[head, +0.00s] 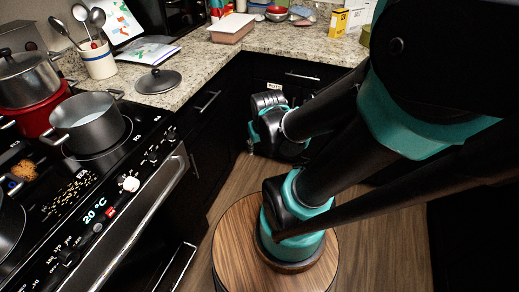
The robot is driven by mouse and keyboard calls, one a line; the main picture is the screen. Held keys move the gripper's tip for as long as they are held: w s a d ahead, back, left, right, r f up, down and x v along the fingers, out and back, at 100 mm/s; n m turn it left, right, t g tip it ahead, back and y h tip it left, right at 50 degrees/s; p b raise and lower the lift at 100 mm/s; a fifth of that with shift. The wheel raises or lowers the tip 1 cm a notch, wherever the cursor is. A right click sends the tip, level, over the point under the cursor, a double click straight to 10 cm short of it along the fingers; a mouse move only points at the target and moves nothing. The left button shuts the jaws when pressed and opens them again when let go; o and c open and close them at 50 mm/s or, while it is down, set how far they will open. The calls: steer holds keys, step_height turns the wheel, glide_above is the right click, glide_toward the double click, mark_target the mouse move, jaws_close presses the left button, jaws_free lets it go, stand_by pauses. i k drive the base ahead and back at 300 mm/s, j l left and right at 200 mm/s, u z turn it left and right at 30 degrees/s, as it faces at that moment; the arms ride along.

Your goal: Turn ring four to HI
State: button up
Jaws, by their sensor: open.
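The black stove stands at the left, with a slanted front panel (87,232). Along the panel are several dark knobs, including two at the far end (167,133), and one white knob (130,183). A lit display (95,215) reads 20 °C, beside a small red part (111,211). The markings are too small to read, so I cannot tell which knob is for ring four. My gripper (256,130) is open, to the right of the panel, in front of the dark cabinets and apart from the stove. Its fingers are partly hidden by the wrist.
A grey pot (88,121) sits on a far ring, behind it a lidded pot (28,76) on a red pot (40,108). The oven handle (140,215) sticks out below the panel. A lid (158,80) and utensil crock (98,60) stand on the counter.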

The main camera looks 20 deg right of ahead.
mark_target(173, 138)
steer(key=k+u, duration=0.4)
steer(key=k+j+u, duration=0.15)
steer(key=u, duration=0.3)
steer(key=k+j+u, duration=0.25)
steer(key=u, duration=0.15)
steer(key=k+j+z, duration=0.15)
steer(key=j, duration=0.25)
steer(key=j+z, duration=0.1)
steer(key=j, duration=0.3)
steer(key=i+j, duration=0.35)
steer(key=i, duration=0.05)
